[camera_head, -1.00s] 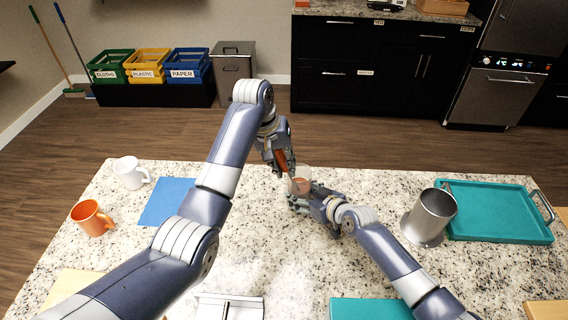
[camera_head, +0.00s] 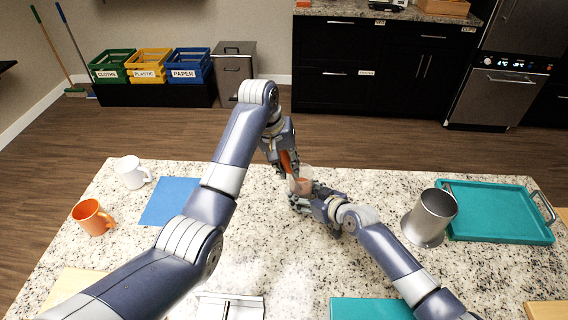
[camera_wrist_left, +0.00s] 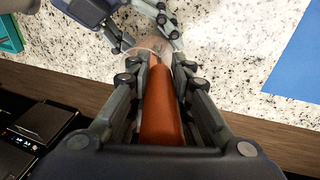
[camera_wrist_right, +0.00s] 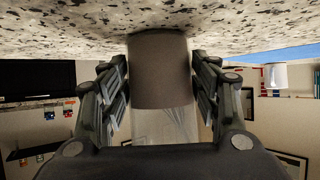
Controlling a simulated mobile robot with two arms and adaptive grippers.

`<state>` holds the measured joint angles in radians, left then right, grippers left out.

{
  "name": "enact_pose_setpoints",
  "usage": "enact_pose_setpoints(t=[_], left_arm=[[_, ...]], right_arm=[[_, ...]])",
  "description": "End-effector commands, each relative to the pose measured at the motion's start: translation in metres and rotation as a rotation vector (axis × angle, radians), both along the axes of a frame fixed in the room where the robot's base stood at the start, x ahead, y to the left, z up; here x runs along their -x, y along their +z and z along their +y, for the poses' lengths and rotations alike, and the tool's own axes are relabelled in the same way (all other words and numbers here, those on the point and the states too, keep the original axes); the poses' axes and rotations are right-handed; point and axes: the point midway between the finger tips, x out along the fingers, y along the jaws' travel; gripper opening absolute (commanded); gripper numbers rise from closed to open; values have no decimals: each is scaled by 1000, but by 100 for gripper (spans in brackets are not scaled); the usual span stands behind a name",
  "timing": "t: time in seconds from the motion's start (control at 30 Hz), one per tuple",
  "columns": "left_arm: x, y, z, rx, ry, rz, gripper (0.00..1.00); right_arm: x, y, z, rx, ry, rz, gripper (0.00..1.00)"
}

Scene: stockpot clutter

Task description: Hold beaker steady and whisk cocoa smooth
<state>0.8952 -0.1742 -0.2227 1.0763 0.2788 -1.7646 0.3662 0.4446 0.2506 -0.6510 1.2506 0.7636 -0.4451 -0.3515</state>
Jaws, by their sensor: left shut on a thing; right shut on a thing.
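The clear beaker (camera_head: 306,173) stands on the speckled counter near its far edge. In the right wrist view the beaker (camera_wrist_right: 160,70) shows a dark brown filling, with thin whisk wires in its clear part. My right gripper (camera_head: 298,198) is shut around the beaker from the near right side. The whisk (camera_head: 286,160) has an orange-brown handle, also seen in the left wrist view (camera_wrist_left: 160,110). My left gripper (camera_head: 289,168) is shut on this handle above the beaker, and the whisk's head is inside the beaker. The cocoa's smoothness cannot be told.
A white mug (camera_head: 131,174), an orange mug (camera_head: 91,218) and a blue mat (camera_head: 169,203) lie at the left. A metal pot (camera_head: 431,215) and a teal tray (camera_head: 500,212) are at the right. The counter between mat and beaker is partly under my left arm.

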Motion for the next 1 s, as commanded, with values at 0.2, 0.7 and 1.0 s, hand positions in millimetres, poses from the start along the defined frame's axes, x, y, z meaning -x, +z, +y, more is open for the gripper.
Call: enact_pose_setpoints(t=[0.2, 0.7, 1.0], left_arm=[[-12, 1, 11, 0, 2, -5, 0], [4, 9, 22, -4, 6, -3, 0], [7, 29, 28, -5, 7, -3, 0]], right_arm=[[0, 2, 2, -2, 3, -4, 31], [-2, 3, -2, -3, -4, -4, 31], [-2, 1, -4, 1, -7, -3, 31]])
